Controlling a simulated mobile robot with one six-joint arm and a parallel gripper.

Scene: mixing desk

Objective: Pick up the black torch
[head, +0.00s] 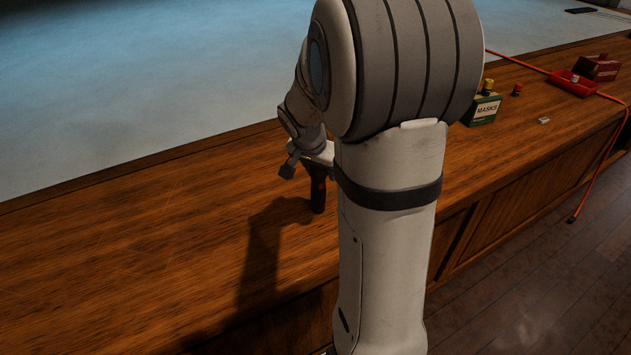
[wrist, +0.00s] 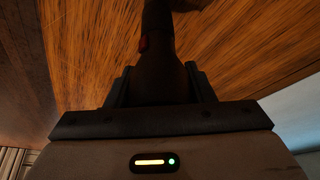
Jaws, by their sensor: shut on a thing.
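The black torch (head: 318,196) hangs upright below my gripper (head: 306,166) in the head view, over the wooden ledge. I cannot tell whether its lower end touches the wood. In the wrist view the dark torch (wrist: 158,65) runs between the two fingers of my gripper (wrist: 160,88), which are shut on it. A small red spot shows on its side. My own arm hides part of the gripper and the torch's upper part in the head view.
The wooden ledge (head: 150,230) is clear to the left. To the right stand a green MASKS box (head: 483,108), a red tray (head: 571,84), a dark red box (head: 598,67) and a small silver item (head: 543,121). An orange cable (head: 610,130) hangs over the front edge.

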